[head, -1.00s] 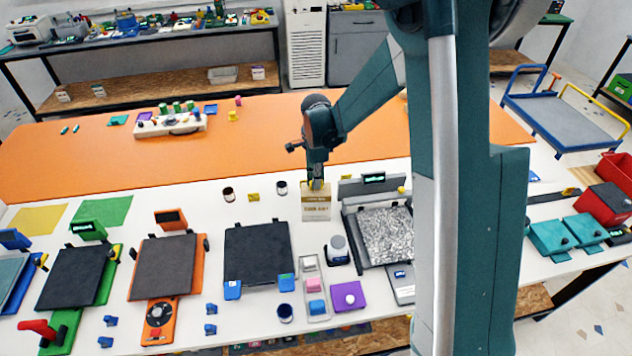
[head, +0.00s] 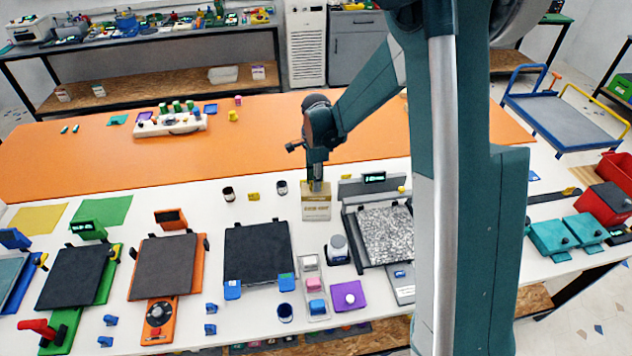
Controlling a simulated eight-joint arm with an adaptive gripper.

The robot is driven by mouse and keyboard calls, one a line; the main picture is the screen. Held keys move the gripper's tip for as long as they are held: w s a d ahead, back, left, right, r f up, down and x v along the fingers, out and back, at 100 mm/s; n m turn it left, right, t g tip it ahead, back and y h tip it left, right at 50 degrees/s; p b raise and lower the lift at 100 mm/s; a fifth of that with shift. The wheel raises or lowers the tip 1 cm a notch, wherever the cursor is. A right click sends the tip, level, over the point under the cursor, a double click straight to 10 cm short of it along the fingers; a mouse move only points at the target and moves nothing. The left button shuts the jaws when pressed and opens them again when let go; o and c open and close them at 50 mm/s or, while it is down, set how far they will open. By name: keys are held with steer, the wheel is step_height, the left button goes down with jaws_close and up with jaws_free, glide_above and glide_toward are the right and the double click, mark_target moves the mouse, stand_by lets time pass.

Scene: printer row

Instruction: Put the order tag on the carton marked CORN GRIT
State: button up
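A tan carton (head: 316,211) stands upright on the white tabletop near the middle of the head view. A dark printed line on its pale front appears to read CORN GRIT, though it is small. My gripper (head: 316,188) points down at the carton's top, and its tips overlap the upper part of the carton. I cannot tell whether they touch it. The fingers are too small to show whether they are open or shut. I cannot pick out the order tag for certain; a small yellow piece (head: 253,197) lies left of the carton.
A dark jar (head: 282,188) stands just left of the carton, and a grey-lidded jar (head: 337,250) stands in front of it. A framed tray with a speckled bed (head: 386,238) is close on the right. A black platen (head: 258,252) is front left. The orange surface (head: 270,125) behind is mostly clear.

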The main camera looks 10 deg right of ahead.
step_height(320, 180, up, 12)
stand_by(0.7)
steer(key=shift+r, duration=0.1)
stand_by(0.5)
steer(key=s+d+r+n+t, duration=0.2)
steer(key=s+r+n, duration=0.2)
steer(key=s+r, duration=0.3)
steer(key=s+d+r+n+t, duration=0.1)
steer(key=s+d+r+n, duration=0.25)
steer(key=s+r, duration=0.4)
steer(key=s+d+f+n+t, duration=0.1)
steer(key=s+n, duration=0.4)
steer(key=s, duration=0.5)
steer(key=s+d+f+n+t, duration=0.1)
steer(key=s+n+t, duration=0.2)
steer(key=s, duration=0.6)
steer(key=shift+s+d+n, duration=0.3)
steer(key=shift+s+n, duration=0.05)
steer(key=shift+n, duration=0.9)
